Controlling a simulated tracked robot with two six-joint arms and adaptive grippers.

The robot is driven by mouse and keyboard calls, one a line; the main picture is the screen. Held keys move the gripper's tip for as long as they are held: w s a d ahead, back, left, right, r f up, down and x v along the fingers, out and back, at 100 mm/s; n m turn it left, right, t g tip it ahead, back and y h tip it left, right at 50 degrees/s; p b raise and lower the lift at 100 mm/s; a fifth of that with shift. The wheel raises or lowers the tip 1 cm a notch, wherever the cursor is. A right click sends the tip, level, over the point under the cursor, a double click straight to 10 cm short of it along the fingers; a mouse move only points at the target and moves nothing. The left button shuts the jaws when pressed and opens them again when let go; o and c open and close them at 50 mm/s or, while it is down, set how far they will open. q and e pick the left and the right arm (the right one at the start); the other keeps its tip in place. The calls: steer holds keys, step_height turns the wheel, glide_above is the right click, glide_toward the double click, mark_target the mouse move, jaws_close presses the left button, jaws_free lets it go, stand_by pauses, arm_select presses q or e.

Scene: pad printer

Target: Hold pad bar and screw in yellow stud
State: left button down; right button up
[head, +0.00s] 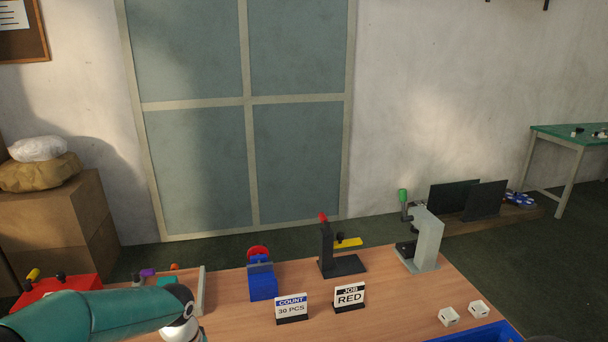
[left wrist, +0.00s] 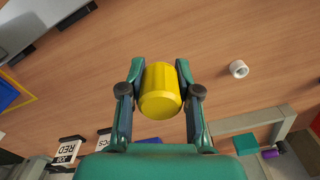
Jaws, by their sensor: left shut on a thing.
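My left gripper (left wrist: 160,85) is shut on a yellow stud (left wrist: 160,92), a ribbed cylinder held between the two fingers above the wooden table. In the head view only my left forearm shows, at the bottom left; its fingers and the stud are out of sight. A yellow bar (head: 348,243) sticks out to the right from a black stand (head: 340,262) with a red knob on top; I cannot tell whether this is the pad bar. A grey press (head: 427,240) with a green-topped handle stands right of it. My right gripper is not in view.
A blue clamp-like stand (head: 262,280), a COUNT sign (head: 291,308) and a JOB RED sign (head: 349,297) stand on the table. A white ring (left wrist: 238,68) lies on bare tabletop near my left gripper.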

arm_select(q)
steer(key=shift+n, duration=0.8)
steer(key=f, duration=0.1)
steer(key=s+d+f, duration=0.2)
steer(key=f, duration=0.1)
steer(key=shift+d, duration=0.25)
steer(key=shift+w+n, duration=0.3)
steer(key=shift+w, duration=0.15)
